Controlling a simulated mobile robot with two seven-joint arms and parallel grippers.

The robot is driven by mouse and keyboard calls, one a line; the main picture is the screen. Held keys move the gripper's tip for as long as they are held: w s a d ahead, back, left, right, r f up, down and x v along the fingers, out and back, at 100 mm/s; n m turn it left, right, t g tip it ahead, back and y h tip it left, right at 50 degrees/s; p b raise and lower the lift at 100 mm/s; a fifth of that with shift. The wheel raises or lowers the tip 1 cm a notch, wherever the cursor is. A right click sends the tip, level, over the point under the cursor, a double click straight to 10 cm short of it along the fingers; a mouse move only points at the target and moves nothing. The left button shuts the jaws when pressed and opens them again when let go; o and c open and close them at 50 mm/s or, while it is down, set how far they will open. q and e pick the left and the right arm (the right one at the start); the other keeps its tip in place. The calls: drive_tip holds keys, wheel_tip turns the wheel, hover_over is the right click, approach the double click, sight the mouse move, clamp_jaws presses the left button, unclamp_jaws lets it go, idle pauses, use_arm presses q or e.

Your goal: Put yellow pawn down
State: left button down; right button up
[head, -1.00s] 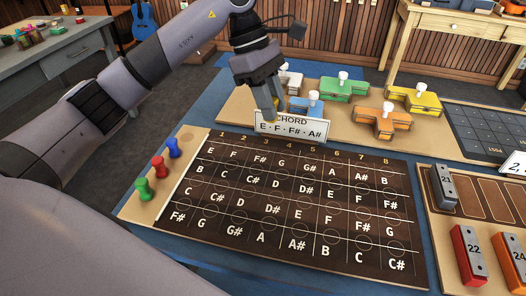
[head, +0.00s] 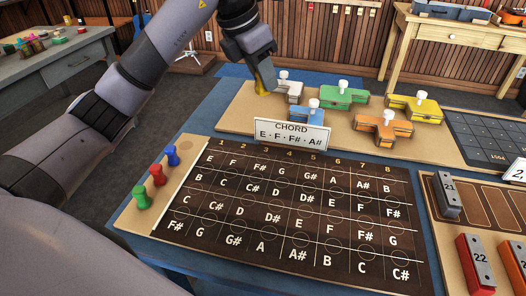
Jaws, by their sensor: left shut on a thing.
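My left gripper (head: 265,78) reaches over the back of the table and is shut on the yellow pawn (head: 261,90). Only a small yellow part of the pawn shows beside the fingers, near the white block with a knob. I cannot tell whether the pawn touches the board under it. A blue pawn (head: 172,156), a red pawn (head: 157,174) and a green pawn (head: 140,197) stand on the light wooden strip (head: 182,178) left of the dark fretboard grid (head: 290,215). My right gripper is not in view.
A chord sign (head: 291,135) stands behind the grid. White (head: 290,88), blue (head: 307,113), green (head: 345,97), orange (head: 383,129) and yellow (head: 414,109) knobbed blocks stand on the tan board (head: 238,115). Numbered bars (head: 475,265) lie in a tray at right. The grid is clear.

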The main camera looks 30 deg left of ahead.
use_arm(q)
wheel_tip(320, 180, down, 18)
drive_tip(key=shift+r+b, duration=0.1)
drive_tip(key=shift+b, duration=0.35)
drive_tip(key=c, duration=0.9)
unclamp_jaws()
drive_tip(key=shift+f, duration=0.2)
drive_tip(key=shift+r, duration=0.2)
drive_tip(key=shift+s+a+r, duration=0.1)
drive_tip(key=shift+r, duration=0.3)
drive_tip(key=v, duration=1.1)
drive_tip(key=shift+p, duration=0.3)
drive_tip(key=shift+s, duration=0.1)
